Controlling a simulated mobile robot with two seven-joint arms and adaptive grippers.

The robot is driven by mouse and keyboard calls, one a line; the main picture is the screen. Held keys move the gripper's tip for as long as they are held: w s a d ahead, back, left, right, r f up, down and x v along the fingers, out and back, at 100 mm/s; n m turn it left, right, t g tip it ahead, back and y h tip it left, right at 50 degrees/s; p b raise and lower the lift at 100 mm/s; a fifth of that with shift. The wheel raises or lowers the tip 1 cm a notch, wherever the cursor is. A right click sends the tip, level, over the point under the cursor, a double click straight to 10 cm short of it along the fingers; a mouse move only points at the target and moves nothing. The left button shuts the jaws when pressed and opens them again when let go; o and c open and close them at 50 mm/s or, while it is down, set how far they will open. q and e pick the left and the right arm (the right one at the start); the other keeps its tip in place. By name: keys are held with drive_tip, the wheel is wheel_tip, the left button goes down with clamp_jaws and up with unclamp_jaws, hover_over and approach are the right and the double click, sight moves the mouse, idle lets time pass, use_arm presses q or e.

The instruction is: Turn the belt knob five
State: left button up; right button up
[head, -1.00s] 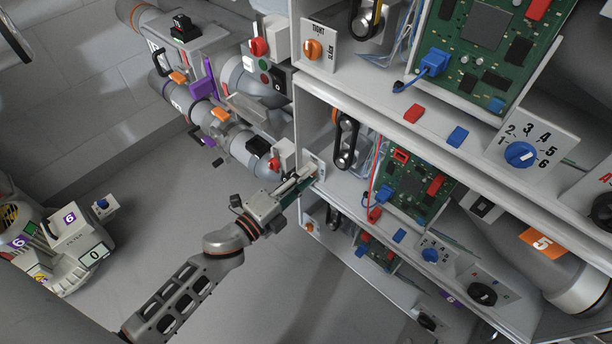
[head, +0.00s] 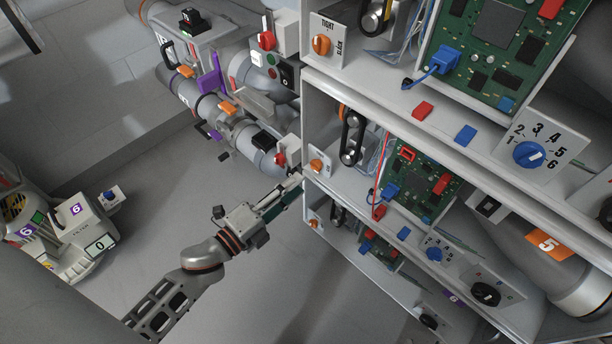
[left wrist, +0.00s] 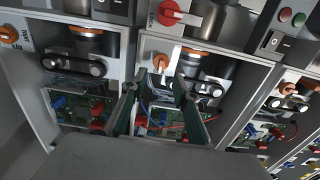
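The middle shelf unit, next to a pipe with an orange number 5 label (head: 545,243), has a white panel with an orange belt knob (head: 316,165). My left gripper (head: 295,186) is just below and left of this panel. In the left wrist view, an orange knob (left wrist: 160,62) shows beyond and between the fingertips of my left gripper (left wrist: 157,88), which are spread and empty. The fingers look apart from the knob. The knob's exact angle is too small to tell. My right gripper is not in view.
The upper unit has an orange knob (head: 321,44) between TIGHT and SLACK, and a blue dial (head: 529,155). Another orange knob (head: 314,224) is on the lower unit. Pipes (head: 245,130) with a red switch (head: 280,159) stand close above the gripper. Open floor (head: 165,230) lies left.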

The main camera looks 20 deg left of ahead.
use_arm(q)
drive_tip(key=shift+v, duration=2.75)
